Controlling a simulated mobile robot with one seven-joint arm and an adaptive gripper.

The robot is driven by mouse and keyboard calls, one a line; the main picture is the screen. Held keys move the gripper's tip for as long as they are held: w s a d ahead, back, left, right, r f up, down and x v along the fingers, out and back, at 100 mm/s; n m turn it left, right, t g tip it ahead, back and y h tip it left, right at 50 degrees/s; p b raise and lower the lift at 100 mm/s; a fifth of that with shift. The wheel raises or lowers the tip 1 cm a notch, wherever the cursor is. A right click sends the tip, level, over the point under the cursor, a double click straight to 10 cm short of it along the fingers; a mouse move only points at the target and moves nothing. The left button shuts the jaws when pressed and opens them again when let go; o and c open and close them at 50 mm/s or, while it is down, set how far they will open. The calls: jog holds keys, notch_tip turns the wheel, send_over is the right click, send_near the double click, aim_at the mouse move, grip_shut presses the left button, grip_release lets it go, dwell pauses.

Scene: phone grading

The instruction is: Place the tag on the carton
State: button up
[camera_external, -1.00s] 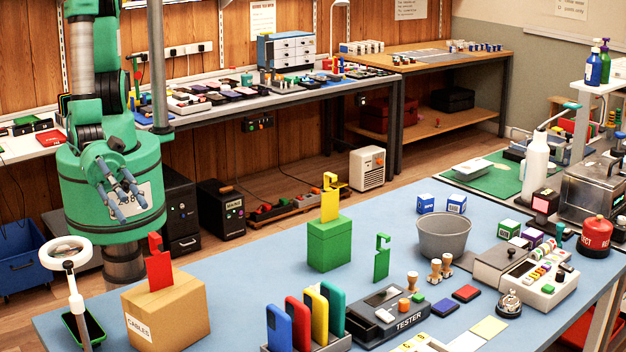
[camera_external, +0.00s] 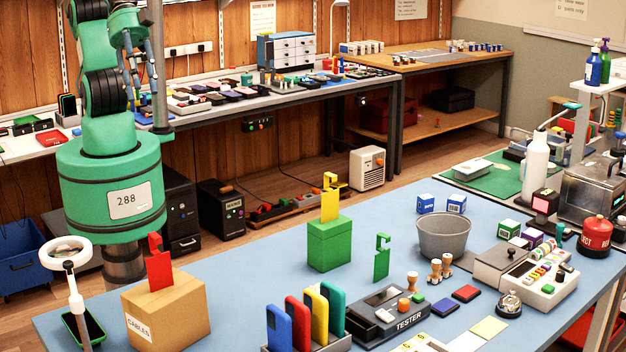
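The cardboard carton (camera_external: 182,318), labelled CABLES, stands at the left front of the blue table. A red tag (camera_external: 159,271) with a hooked top stands upright on top of the carton, with nothing gripping it. A yellow tag (camera_external: 330,204) stands on a green box (camera_external: 329,246) in the middle of the table. A green tag (camera_external: 382,259) stands upright on the table to the right of that box. My gripper (camera_external: 133,88) is raised above my green base, well away from the tags. Its fingers are small and seen edge-on, so its opening is unclear.
A white ring lamp (camera_external: 66,253) stands left of the carton. A rack of coloured phones (camera_external: 303,318) and a tester (camera_external: 385,318) are at the front. A grey bucket (camera_external: 444,237) stands to the right. Table between carton and green box is clear.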

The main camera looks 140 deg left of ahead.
jog(key=s+a+r+g, duration=0.1)
jog(key=s+a, duration=0.2)
jog(key=s, duration=0.3)
jog(key=s+a+r+g+y, duration=0.1)
jog(key=s+a+r, duration=0.1)
jog(key=s, duration=0.5)
jog(key=shift+s+a+r+y, duration=0.3)
jog(key=shift+a, duration=0.4)
jog(key=shift+f+b, duration=0.55)
jog(key=shift+b, duration=0.05)
